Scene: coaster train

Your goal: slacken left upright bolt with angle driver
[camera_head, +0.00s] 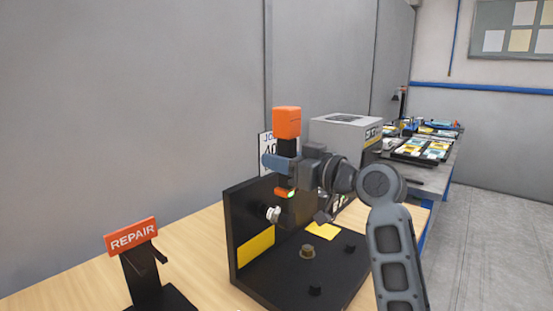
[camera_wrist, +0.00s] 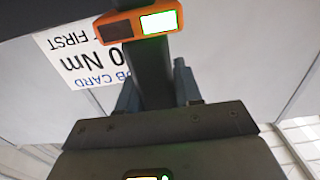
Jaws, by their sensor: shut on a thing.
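My gripper (camera_head: 279,163) is shut on the dark middle of the angle driver, which stands upright. The driver has an orange block (camera_head: 287,122) on top and an orange band with a green light (camera_head: 284,192) low down. In the wrist view, its dark shaft (camera_wrist: 151,78) stands between my fingers, under an orange part with a lit green panel (camera_wrist: 138,25). A silver bolt (camera_head: 273,214) sticks out of the black upright plate (camera_head: 242,214), just below and left of the driver's lower end. Contact between them cannot be told. Any other upright bolt is hidden.
The black fixture base (camera_head: 285,277) bears a brass-coloured bolt (camera_head: 307,251) and dark knobs. A REPAIR sign stand (camera_head: 131,236) is at left. A grey box (camera_head: 345,130) and a job card (camera_wrist: 85,60) are behind. Bare wooden bench (camera_head: 200,250) lies between sign and fixture.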

